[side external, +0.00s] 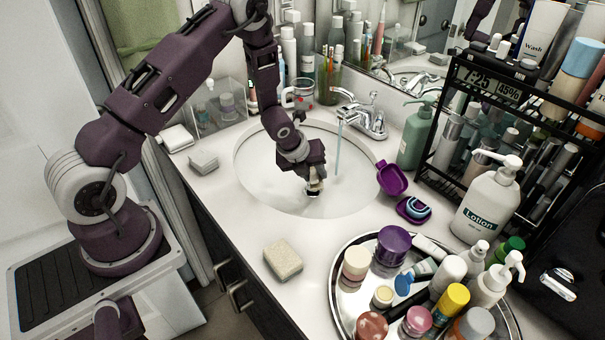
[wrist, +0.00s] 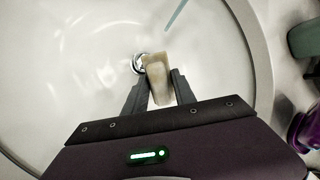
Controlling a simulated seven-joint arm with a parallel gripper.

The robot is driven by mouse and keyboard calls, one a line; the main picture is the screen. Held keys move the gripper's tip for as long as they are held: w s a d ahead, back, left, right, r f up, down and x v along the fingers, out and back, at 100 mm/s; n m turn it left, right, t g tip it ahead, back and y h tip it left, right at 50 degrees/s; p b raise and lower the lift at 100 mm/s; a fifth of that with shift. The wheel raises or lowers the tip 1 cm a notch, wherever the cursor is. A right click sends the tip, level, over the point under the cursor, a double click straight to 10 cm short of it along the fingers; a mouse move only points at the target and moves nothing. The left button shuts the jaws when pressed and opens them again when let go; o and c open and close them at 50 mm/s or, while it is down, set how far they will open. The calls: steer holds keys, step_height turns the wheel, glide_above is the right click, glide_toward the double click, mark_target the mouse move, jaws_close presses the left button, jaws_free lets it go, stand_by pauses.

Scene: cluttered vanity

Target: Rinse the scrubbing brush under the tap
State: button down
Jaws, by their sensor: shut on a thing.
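My gripper (side external: 313,186) is low inside the white sink basin (side external: 262,165), pointing down. In the wrist view my gripper (wrist: 158,95) is shut on the scrubbing brush (wrist: 157,80), a pale beige block-like piece between the fingers. The brush is mostly hidden by the fingers in the side view. The chrome tap (side external: 365,118) stands at the back right of the basin. A thin blue water stream (side external: 338,148) falls from its spout, and the stream also shows in the wrist view (wrist: 177,14). The brush is apart from the stream, to its left in both views.
A beige sponge (side external: 283,259) lies on the front counter. A round tray (side external: 340,290) full of bottles and jars stands at front right. A clear organiser (side external: 222,103) stands behind left.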

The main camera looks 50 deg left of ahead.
steer(key=w, duration=0.3)
steer(key=w+a+f, duration=0.1)
steer(key=w, duration=0.3)
steer(key=w+f, duration=0.1)
steer(key=w, duration=0.2)
steer(key=shift+w+a, duration=0.2)
steer(key=shift+w, duration=0.05)
steer(key=shift+w+d, duration=0.1)
steer(key=shift+d, duration=0.5)
steer(key=shift+a, duration=0.15)
steer(key=shift+a, duration=0.5)
steer(key=shift+d, duration=0.15)
steer(key=shift+d, duration=0.5)
